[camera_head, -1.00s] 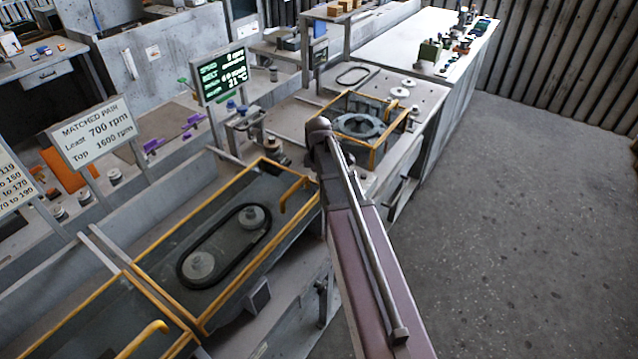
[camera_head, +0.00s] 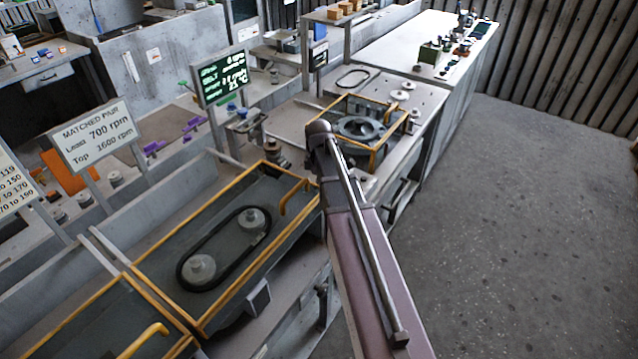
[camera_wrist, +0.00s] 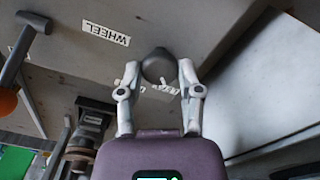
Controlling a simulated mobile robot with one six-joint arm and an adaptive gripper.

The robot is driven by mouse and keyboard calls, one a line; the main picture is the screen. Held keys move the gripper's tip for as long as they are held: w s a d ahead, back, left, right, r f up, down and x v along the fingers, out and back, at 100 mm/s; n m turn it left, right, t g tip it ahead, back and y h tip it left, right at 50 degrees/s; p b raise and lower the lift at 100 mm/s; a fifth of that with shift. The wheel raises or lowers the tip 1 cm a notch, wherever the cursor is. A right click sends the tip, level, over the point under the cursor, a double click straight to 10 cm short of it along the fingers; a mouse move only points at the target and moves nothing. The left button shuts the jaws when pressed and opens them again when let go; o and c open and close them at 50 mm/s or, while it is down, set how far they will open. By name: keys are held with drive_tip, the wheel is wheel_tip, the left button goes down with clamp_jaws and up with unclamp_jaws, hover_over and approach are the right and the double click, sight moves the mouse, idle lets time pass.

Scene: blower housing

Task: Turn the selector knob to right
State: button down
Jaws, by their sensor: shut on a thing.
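The selector knob (camera_wrist: 158,66) is a dark, rounded knob on a grey panel in the middle of the wrist view. My gripper (camera_wrist: 159,72) has one pale finger on each side of it and is shut on it. White lettering beside the knob is partly covered by it and by the right finger, so I cannot read it. I cannot tell which way the knob points. In the head view my own arm hides the gripper and the knob.
A WHEEL label (camera_wrist: 105,34) and a grey lever (camera_wrist: 27,45) with an orange part below are left of the knob. In the head view, a yellow-framed bay (camera_head: 345,97) holds a ring-shaped wheel, and a display (camera_head: 224,78) stands behind. The floor at right is clear.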

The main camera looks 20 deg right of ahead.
drive_tip(key=m, duration=0.5)
drive_tip(key=shift+a+m, duration=0.1)
drive_tip(key=shift+m, duration=0.2)
drive_tip(key=m, duration=0.5)
drive_tip(key=shift+m, duration=0.3)
drive_tip(key=shift+c, duration=1.3)
unclamp_jaws()
